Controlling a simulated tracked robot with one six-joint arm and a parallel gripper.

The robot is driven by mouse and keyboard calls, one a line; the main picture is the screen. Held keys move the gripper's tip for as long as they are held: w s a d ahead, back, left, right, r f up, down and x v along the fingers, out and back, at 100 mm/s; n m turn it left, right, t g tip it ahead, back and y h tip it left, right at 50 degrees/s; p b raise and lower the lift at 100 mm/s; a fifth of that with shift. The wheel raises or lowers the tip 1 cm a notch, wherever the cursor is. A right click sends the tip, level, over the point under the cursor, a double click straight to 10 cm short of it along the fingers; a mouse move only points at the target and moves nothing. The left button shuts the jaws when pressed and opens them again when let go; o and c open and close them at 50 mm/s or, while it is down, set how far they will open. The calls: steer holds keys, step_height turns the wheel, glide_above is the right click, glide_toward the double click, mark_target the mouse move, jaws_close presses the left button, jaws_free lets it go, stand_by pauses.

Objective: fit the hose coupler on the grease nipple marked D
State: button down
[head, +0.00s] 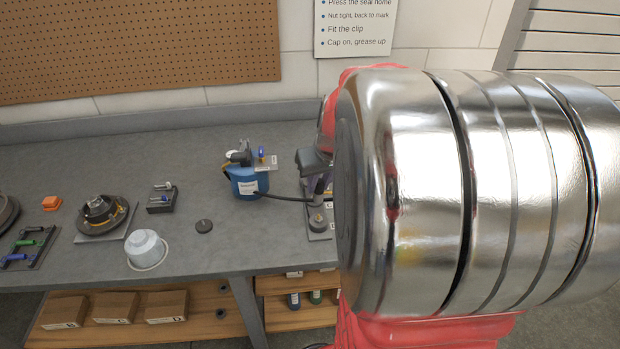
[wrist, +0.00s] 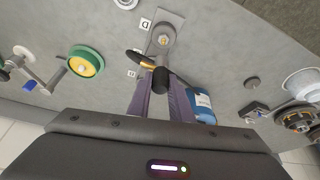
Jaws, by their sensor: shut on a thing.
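My gripper (wrist: 161,92) is shut on the hose coupler (wrist: 160,80), a dark cylinder between the fingers in the wrist view. In the head view my gripper (head: 317,163) is partly hidden behind my arm. A grey plate (wrist: 168,22) carries a round boss with a small gold nipple (wrist: 163,41), ahead of the coupler and apart from it in the picture. The black hose (head: 283,198) runs to the blue grease pump (head: 247,182).
A green-rimmed wheel (wrist: 86,62) and a crank stand left in the wrist view. A white cup (head: 147,249), a hub (head: 103,212) and a black disc (head: 204,226) sit on the bench. My metal arm link blocks the right of the head view.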

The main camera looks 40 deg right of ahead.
mark_target(321, 198)
steer(key=shift+f, duration=2.3)
steer(key=shift+s, duration=0.15)
steer(key=shift+f, duration=0.85)
stand_by(1.7)
steer(key=c, duration=1.5)
jaws_free()
steer(key=shift+o, duration=0.3)
steer(key=o, duration=0.3)
